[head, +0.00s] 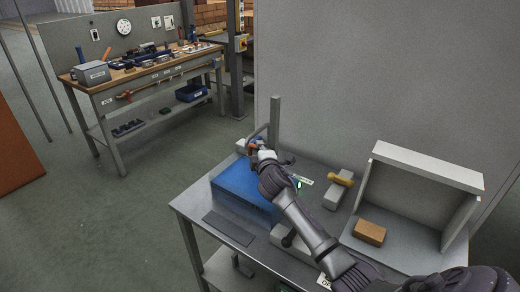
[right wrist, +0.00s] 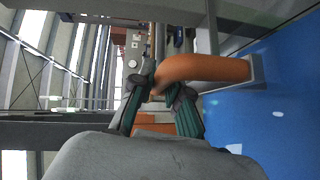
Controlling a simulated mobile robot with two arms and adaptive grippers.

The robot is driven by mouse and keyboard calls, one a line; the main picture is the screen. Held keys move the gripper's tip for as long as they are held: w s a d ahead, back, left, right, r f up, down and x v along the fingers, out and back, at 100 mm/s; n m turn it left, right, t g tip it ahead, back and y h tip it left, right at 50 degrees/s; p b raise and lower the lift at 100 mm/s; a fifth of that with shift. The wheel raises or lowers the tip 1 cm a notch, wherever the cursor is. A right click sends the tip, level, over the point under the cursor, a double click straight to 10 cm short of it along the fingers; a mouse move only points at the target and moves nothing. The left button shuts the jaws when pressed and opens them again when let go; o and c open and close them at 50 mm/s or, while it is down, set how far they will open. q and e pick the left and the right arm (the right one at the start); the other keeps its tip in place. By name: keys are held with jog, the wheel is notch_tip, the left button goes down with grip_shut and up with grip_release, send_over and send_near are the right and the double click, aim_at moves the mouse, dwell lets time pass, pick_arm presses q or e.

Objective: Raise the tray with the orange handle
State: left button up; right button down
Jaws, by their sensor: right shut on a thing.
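The blue tray (head: 238,187) is at the left part of the grey table in the head view. Its blue surface (right wrist: 270,125) fills the right of the right wrist view. The orange handle (right wrist: 205,69) is a thick curved bar beside the blue surface; only a small orange bit (head: 257,142) shows in the head view. My right gripper (head: 258,152) is at the far end of the tray, at the handle. In the right wrist view its dark fingers (right wrist: 158,94) are shut on the handle's near end. My right arm hides part of the tray. My left gripper is out of view.
On the grey table (head: 185,203) are a dark flat plate (head: 229,228), a grey block with a yellow handle (head: 342,179) and a brick (head: 369,233) in an open pale box (head: 430,165). A grey post (head: 275,120) stands behind the tray. A workbench (head: 150,72) is farther back.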

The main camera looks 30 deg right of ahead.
notch_tip(320, 180, up, 12)
jog(key=p, duration=0.9)
jog(key=shift+p, duration=0.3)
jog(key=shift+w+d, duration=0.1)
jog(key=c, duration=1.1)
grip_release()
jog(key=shift+c, duration=0.2)
jog(key=shift+f, duration=0.15)
jog(key=v, duration=1.2)
